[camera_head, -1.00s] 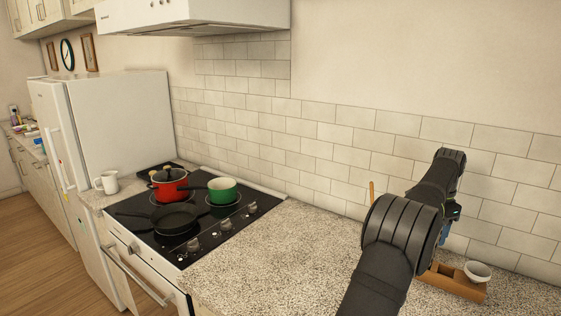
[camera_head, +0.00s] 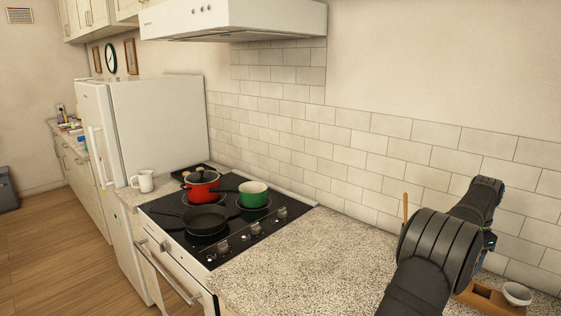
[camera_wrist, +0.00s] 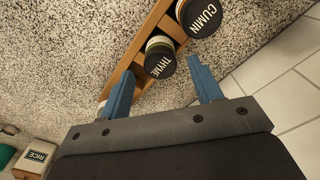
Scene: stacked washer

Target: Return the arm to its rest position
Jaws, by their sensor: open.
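My gripper (camera_wrist: 163,90) shows in the wrist view with its two blue fingers apart and nothing held between them. Two round dark lids, marked THYME (camera_wrist: 160,64) and CUMIN (camera_wrist: 202,17), lie beyond the fingertips. Their jars sit in a wooden rack (camera_wrist: 130,60). The thyme lid is between the fingers' lines in the picture; I cannot tell whether a finger touches the rack. In the head view my dark arm reaches over the counter at the right, and it hides the gripper.
A granite counter (camera_head: 305,255) runs along the tiled wall (camera_head: 400,150). A wooden holder (camera_head: 490,302) with a white bowl (camera_head: 517,293) is at the right. The stove (camera_head: 225,240) carries a red pot (camera_head: 201,188), a green pot (camera_head: 253,196) and a black pan (camera_head: 205,221). A RICE container (camera_wrist: 38,157) stands at lower left.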

